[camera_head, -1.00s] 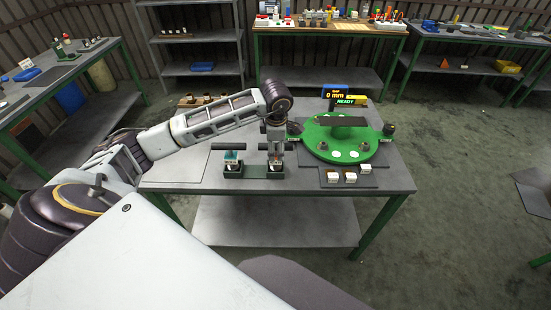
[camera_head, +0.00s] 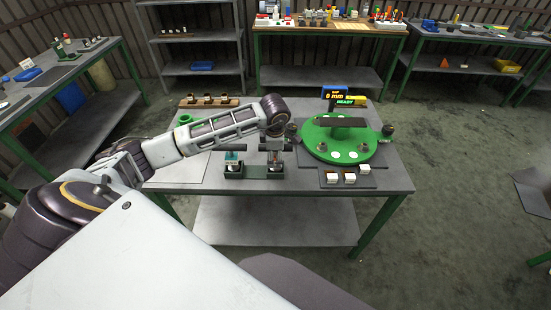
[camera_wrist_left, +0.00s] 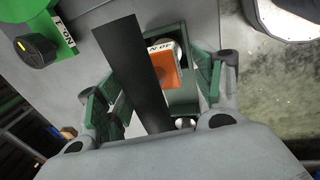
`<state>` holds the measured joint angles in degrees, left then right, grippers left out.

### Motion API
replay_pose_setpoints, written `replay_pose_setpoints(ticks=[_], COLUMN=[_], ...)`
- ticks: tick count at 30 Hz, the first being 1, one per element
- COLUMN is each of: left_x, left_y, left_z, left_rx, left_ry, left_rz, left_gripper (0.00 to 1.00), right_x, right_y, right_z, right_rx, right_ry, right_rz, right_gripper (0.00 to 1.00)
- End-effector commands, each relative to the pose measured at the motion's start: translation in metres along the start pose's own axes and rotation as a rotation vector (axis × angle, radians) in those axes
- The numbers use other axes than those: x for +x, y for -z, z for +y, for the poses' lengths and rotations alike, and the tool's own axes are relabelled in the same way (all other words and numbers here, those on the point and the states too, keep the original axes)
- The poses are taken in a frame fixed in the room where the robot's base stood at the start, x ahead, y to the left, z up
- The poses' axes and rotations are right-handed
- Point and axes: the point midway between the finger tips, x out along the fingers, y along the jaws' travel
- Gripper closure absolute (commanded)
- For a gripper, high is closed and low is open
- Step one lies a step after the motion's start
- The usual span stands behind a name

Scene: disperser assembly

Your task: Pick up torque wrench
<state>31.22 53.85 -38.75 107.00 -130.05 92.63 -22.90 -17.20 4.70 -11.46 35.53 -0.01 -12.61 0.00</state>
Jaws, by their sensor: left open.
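A stand (camera_head: 254,172) on the middle table holds two upright tools with dark crossbar handles. The left tool (camera_head: 232,158) has a teal body. The right tool, the torque wrench under my gripper (camera_head: 275,161), is partly hidden by it. In the left wrist view its long dark handle (camera_wrist_left: 133,60) lies between the fingers, with an orange labelled block (camera_wrist_left: 166,74) below. My left gripper (camera_head: 272,136) is over this right tool, pointing down. In the left wrist view the left gripper's green fingers (camera_wrist_left: 157,88) are open on either side of the handle; contact is not clear. My right gripper is out of view.
A green round fixture (camera_head: 341,140) with a dark top bar stands right of the stand. A display (camera_head: 337,96) reads "0 mm" and "READY". White-topped blocks (camera_head: 348,178) sit in front. A rack with several small pieces (camera_head: 208,102) lies behind my arm.

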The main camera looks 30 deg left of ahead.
Motion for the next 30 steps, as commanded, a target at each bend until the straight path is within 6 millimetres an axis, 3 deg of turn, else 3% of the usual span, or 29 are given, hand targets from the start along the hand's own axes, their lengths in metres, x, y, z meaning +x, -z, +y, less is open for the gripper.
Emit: replay_pose_setpoints(ticks=[6,20,30], left_x=[0.0128,0.0132,0.0131], left_y=[-0.0002,-0.0001,-0.0001], left_z=[-0.0006,-0.0004,-0.0005], left_rx=[0.002,0.001,0.001], left_ry=[0.0,0.0,0.0], left_rz=[0.0,0.0,0.0], left_gripper=[0.33,0.34,0.78], right_x=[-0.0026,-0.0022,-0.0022], right_y=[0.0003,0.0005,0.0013], right_z=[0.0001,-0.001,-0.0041], right_rx=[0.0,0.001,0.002], right_ry=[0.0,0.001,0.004], right_rz=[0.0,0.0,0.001], right_gripper=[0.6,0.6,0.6])
